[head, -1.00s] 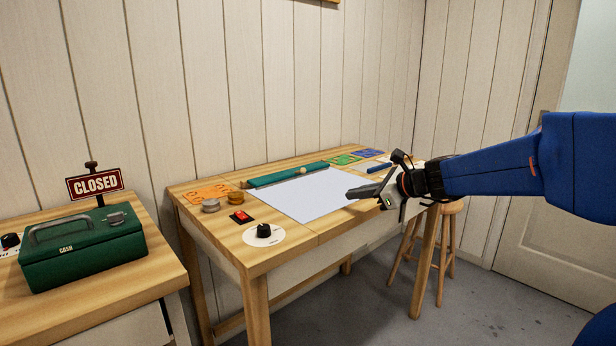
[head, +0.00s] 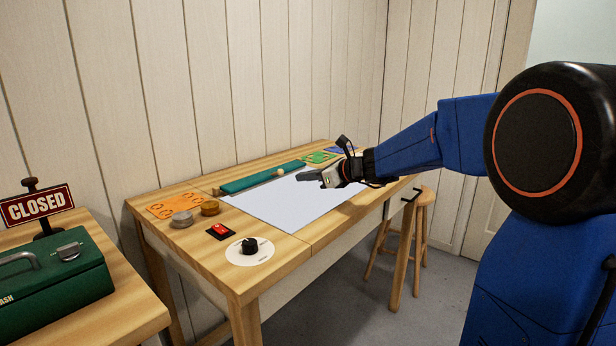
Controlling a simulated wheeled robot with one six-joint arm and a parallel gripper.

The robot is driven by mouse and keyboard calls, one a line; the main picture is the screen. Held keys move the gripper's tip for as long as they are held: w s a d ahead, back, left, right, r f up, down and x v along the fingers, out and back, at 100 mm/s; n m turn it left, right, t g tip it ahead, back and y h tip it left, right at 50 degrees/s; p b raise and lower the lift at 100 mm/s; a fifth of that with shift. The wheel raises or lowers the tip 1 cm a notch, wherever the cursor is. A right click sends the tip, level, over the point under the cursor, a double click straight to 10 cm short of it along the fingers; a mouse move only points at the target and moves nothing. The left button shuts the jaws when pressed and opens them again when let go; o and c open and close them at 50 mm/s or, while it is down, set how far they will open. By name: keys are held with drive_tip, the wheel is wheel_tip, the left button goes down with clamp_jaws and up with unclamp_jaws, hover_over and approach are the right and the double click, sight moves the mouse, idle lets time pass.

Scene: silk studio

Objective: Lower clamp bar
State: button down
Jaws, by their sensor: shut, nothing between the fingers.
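The clamp bar looks to be the long green bar (head: 256,179) with a round wooden knob (head: 280,172), along the back edge of the white sheet (head: 292,205) on the worktable. I cannot tell whether the bar is raised or touches the surface under it. My gripper (head: 303,177) is shut and empty, over the far right part of the sheet. Its tip points left, toward the knob, and is a short way right of it. My gripper hides part of the table's right end.
A green cash box (head: 52,278) is on the left table.

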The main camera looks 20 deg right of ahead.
sight(291, 188)
drive_tip(key=shift+x, duration=3.1)
drive_tip(key=shift+a+r, duration=0.1)
drive_tip(key=shift+w+a+r, duration=0.1)
drive_tip(key=shift+w+r, duration=0.05)
drive_tip(key=shift+r, duration=0.25)
drive_tip(key=shift+w+a+r, duration=0.1)
drive_tip(key=shift+w+r, duration=0.05)
drive_tip(key=shift+r, duration=0.3)
